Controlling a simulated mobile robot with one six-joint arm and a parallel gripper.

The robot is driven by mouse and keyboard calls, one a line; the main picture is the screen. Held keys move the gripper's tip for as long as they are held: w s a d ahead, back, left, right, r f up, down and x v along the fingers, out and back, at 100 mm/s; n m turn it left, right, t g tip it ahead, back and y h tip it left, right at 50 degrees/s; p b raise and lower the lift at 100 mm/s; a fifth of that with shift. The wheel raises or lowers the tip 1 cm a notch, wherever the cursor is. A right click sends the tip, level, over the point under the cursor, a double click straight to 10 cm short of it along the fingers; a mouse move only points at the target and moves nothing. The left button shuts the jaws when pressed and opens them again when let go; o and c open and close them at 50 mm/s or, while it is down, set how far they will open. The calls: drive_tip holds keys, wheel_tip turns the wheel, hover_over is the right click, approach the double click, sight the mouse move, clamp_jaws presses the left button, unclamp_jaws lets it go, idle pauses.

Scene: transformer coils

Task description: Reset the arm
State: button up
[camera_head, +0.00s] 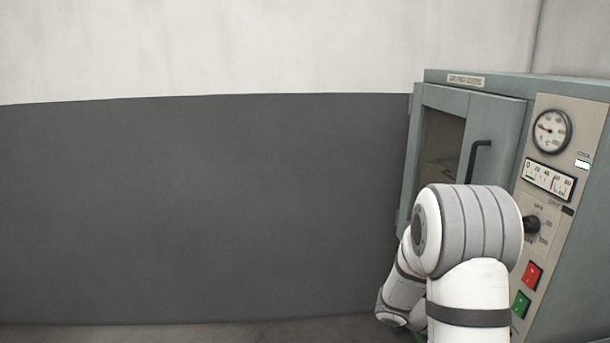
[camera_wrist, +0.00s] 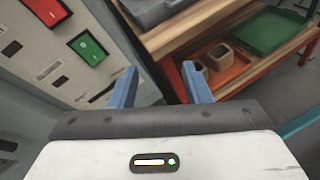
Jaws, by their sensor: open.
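My gripper (camera_wrist: 160,88) shows in the wrist view with its two blue fingers apart and nothing between them. It is near the lower front of the grey-green cabinet, whose control panel is on the left of that view. In the head view my white arm is bent in front of the cabinet (camera_head: 565,82), and the gripper itself is hidden there. The cabinet's door (camera_head: 497,122), with a window and dark handle, looks closed.
The panel has a red button (camera_head: 532,275), a green button (camera_head: 520,304), a knob (camera_head: 532,224) and a round gauge (camera_head: 552,131). In the wrist view, a red-framed wooden bench (camera_wrist: 188,36) holds an orange tray (camera_wrist: 240,64) and a green tray (camera_wrist: 262,36).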

drive_tip(key=s+a+r+m+t+y+p, duration=0.3)
drive_tip(key=s+a+r+m+y, duration=0.3)
drive_tip(key=a, duration=0.5)
drive_tip(key=s+a+r+m+t+y+p, duration=0.2)
drive_tip(key=s+a+r+m+y, duration=0.3)
drive_tip(key=s+a+r+y, duration=0.3)
drive_tip(key=a+r+p, duration=0.1)
drive_tip(key=a, duration=0.3)
drive_tip(key=shift+a+r+m+t, duration=0.2)
drive_tip(key=shift+r+m+t, duration=0.15)
drive_tip(key=shift+m+t, duration=0.05)
drive_tip(key=shift+c, duration=0.8)
